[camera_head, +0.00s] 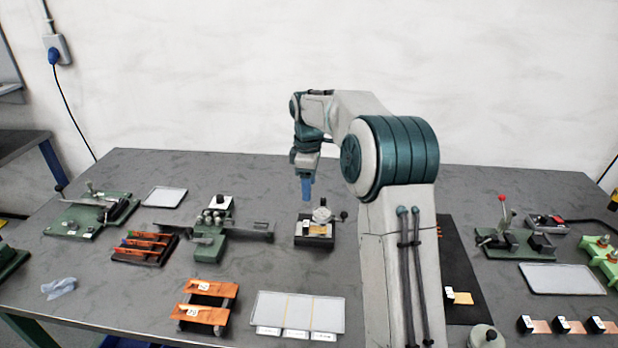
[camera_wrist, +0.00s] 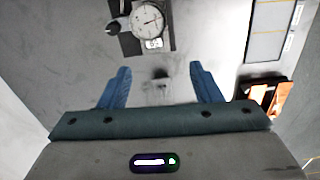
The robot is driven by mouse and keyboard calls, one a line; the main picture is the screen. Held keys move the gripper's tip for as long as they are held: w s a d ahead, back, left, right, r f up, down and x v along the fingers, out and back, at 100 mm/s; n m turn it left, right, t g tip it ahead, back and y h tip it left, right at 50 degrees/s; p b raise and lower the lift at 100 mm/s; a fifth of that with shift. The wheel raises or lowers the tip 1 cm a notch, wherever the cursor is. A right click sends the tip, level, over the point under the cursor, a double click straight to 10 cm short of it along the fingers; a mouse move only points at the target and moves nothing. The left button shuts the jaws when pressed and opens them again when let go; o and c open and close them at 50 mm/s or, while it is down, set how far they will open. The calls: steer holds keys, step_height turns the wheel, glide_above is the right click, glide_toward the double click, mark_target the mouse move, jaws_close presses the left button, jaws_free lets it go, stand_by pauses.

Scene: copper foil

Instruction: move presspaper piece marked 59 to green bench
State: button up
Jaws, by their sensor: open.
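No piece with a readable 59 shows. Two orange strips, the far one (camera_head: 211,288) and the near one (camera_head: 200,315), lie on a dark rack at front centre with small white labels that I cannot read surely. A small tan piece with a white label (camera_head: 459,297) lies on a black mat (camera_head: 462,262) right of my arm. Green-based devices stand at the left (camera_head: 90,218) and right (camera_head: 515,243); I cannot tell which is the green bench. My gripper (camera_head: 306,190) is open and empty above the table, by the dial gauge. In the wrist view its blue fingers (camera_wrist: 158,88) are apart.
The dial gauge (camera_head: 318,228) stands below my gripper; it also shows in the wrist view (camera_wrist: 148,20). A pale divided tray (camera_head: 270,308) is at front centre. A dark rack with orange pieces (camera_head: 145,247) is left. My arm hides part of the table.

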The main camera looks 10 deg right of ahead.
steer(key=w, duration=0.1)
steer(key=p, duration=0.2)
glide_toward(315, 226)
steer(key=shift+n, duration=0.3)
steer(key=f, duration=0.2)
steer(key=a+f, duration=0.1)
steer(key=f, duration=0.4)
steer(key=shift+s+a, duration=0.25)
steer(key=shift+a, duration=0.15)
steer(key=shift+r, duration=0.1)
steer(key=c, duration=1.1)
steer(key=shift+o, duration=0.4)
steer(key=shift+r, duration=0.1)
steer(key=shift+w+a, duration=0.3)
steer(key=shift+a, duration=0.55)
steer(key=shift+w+a, duration=0.25)
steer(key=shift+a, duration=0.65)
steer(key=shift+w+a, duration=0.3)
steer(key=shift+a, duration=0.55)
